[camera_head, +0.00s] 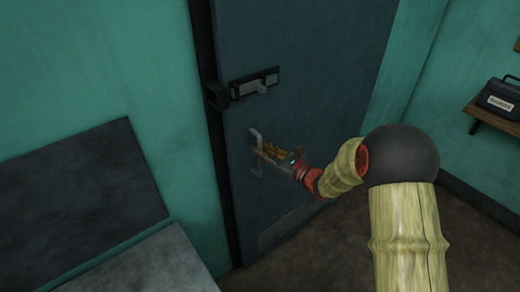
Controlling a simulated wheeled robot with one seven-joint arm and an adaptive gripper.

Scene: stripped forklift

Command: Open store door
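The store door (305,95) is a dark blue-grey panel in the middle of the head view, and it looks shut in its dark frame. A latch bolt (255,84) sits on its left edge, by a dark catch on the frame. Below it is a metal pull handle (256,140). My gripper (266,153) is at this handle, with its fingers reaching to it from the right. The fingers are small and partly overlap the handle, so I cannot tell whether they are closed around it.
A dark bench or seat with a backrest (85,190) stands at the left. A shelf (492,118) with a black box (499,98) is on the right wall. Brown floor (330,250) is bare in front of the door. My arm crosses the right side.

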